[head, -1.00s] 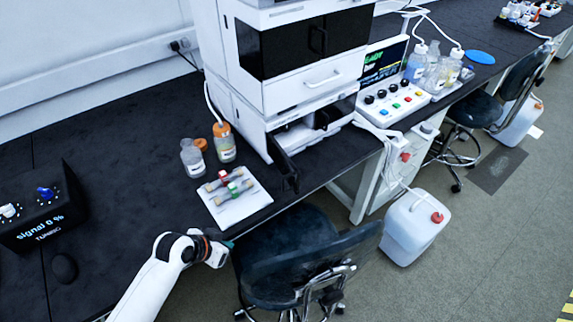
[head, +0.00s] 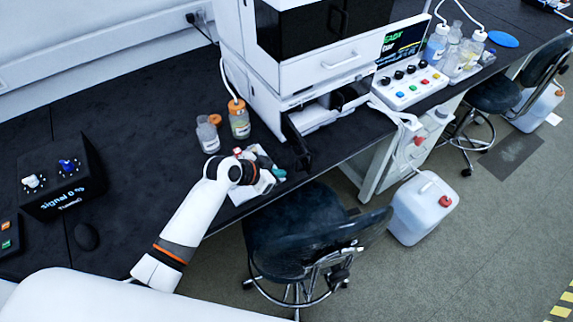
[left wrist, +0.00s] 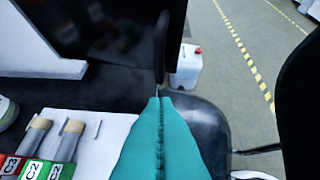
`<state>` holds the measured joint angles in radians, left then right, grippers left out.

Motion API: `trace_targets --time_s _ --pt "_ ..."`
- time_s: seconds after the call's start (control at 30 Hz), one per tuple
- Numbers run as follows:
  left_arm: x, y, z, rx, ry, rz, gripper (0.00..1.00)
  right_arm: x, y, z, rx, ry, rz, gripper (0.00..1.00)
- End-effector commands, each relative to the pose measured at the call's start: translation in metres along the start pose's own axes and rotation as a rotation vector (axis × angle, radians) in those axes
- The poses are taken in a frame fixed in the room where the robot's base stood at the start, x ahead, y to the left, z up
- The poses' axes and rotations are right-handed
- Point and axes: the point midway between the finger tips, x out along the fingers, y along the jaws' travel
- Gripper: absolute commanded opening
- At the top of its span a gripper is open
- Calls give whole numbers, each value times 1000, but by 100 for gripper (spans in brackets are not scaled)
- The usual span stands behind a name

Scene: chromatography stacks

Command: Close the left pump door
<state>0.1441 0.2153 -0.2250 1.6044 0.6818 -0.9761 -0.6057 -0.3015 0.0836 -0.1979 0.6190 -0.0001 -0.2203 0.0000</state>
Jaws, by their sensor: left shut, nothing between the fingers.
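The left pump door (head: 296,143) is a dark panel at the bottom of the white instrument stack (head: 262,100). It stands open, swung out toward the bench's front edge, and the bay beside it shows. My left gripper (head: 268,166) is over the white tray, just left of the door and apart from it. Its teal fingers (left wrist: 160,100) are shut and empty. In the left wrist view the dark door (left wrist: 110,35) fills the upper left, with a black upright part (left wrist: 161,45) ahead of the fingertips. My right gripper is not in view.
The white tray (head: 240,196) with labelled columns (left wrist: 40,150) lies under my gripper. Two bottles (head: 239,120) (head: 207,137) stand behind it. A black chair (head: 300,220) is in front of the bench. A control box (head: 408,85) stands right of the stack.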

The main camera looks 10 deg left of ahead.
Motion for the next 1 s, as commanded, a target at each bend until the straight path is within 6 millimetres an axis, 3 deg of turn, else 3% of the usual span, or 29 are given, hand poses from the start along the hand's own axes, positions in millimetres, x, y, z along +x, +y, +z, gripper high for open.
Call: trace_targets --time_s 0.03,0.2,0.73,1.0 --pt "4 0 12 -1 -6 0 0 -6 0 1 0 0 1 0" --pt "17 1 21 0 -4 2 0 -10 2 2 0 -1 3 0" --pt "22 0 24 -3 -2 5 0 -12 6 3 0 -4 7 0" --pt "32 -9 35 -61 0 65 0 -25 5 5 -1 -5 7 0"
